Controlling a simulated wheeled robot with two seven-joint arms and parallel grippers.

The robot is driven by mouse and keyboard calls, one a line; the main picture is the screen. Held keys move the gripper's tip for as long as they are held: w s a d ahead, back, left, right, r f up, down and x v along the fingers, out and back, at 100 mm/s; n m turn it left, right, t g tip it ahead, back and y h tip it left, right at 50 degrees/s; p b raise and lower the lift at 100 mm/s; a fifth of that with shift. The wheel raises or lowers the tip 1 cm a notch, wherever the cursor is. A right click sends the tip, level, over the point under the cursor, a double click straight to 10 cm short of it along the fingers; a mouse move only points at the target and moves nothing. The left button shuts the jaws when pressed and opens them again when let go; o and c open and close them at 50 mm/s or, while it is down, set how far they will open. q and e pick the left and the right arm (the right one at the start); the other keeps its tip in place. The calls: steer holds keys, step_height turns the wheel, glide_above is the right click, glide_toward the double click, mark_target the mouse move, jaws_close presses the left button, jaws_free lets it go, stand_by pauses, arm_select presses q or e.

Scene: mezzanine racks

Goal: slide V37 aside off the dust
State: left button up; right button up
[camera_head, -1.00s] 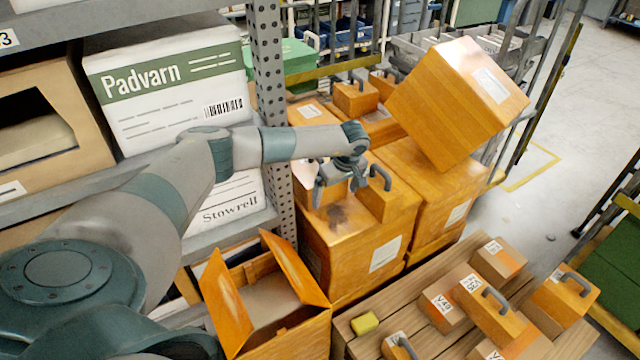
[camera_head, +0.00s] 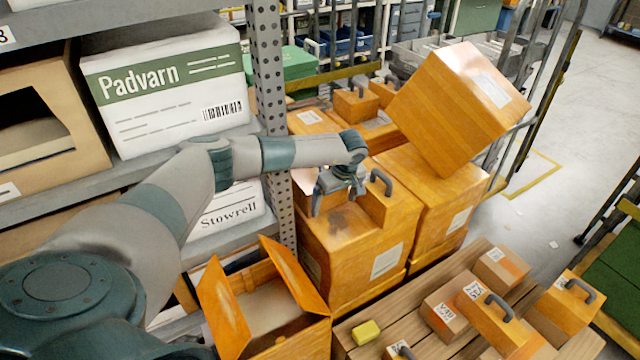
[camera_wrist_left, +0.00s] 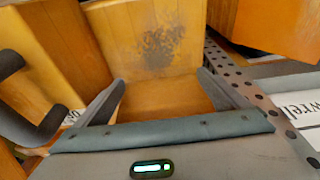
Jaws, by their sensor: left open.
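A dark dust patch (camera_head: 340,220) lies on top of a large orange box (camera_head: 345,252). The patch also shows in the left wrist view (camera_wrist_left: 162,45). A small orange box with a dark handle (camera_head: 388,208) stands to the right of the patch. I cannot read a V37 label on any box by the gripper. My left gripper (camera_head: 338,198) is open, just behind the patch. In the left wrist view its two fingers (camera_wrist_left: 162,95) straddle an orange surface; contact cannot be told. Another small orange box (camera_head: 304,183) is partly hidden behind the gripper. My right gripper is out of view.
A perforated rack post (camera_head: 275,120) stands close left of the gripper. A tilted orange box (camera_head: 455,110) rests at the right behind. An open box (camera_head: 225,310) and a slatted pallet (camera_head: 400,308) with several small labelled boxes are in front.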

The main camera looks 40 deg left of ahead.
mark_target(328, 210)
arm_select(q)
steer(key=shift+w+a+b, duration=0.25)
steer(key=shift+a+b, duration=0.2)
steer(key=shift+a, duration=0.15)
steer(key=shift+w+a+b, duration=0.25)
steer(key=shift+a+b, duration=0.2)
steer(key=shift+a, duration=0.2)
steer(key=shift+w+a+b, duration=0.25)
steer(key=shift+a+b, duration=0.2)
steer(key=shift+a, duration=0.15)
steer(key=shift+w+a+b, duration=0.25)
steer(key=shift+a+b, duration=0.2)
steer(key=shift+a, duration=0.15)
steer(key=shift+w+a+b, duration=0.2)
steer(key=shift+a+b, duration=0.25)
steer(key=shift+a, duration=0.1)
stand_by(0.8)
steer(key=shift+d, duration=0.1)
steer(key=shift+s+d+p, duration=0.25)
steer(key=shift+d+p, duration=0.1)
steer(key=shift+d, duration=0.2)
steer(key=shift+s+d+p, duration=0.3)
steer(key=shift+d, duration=0.45)
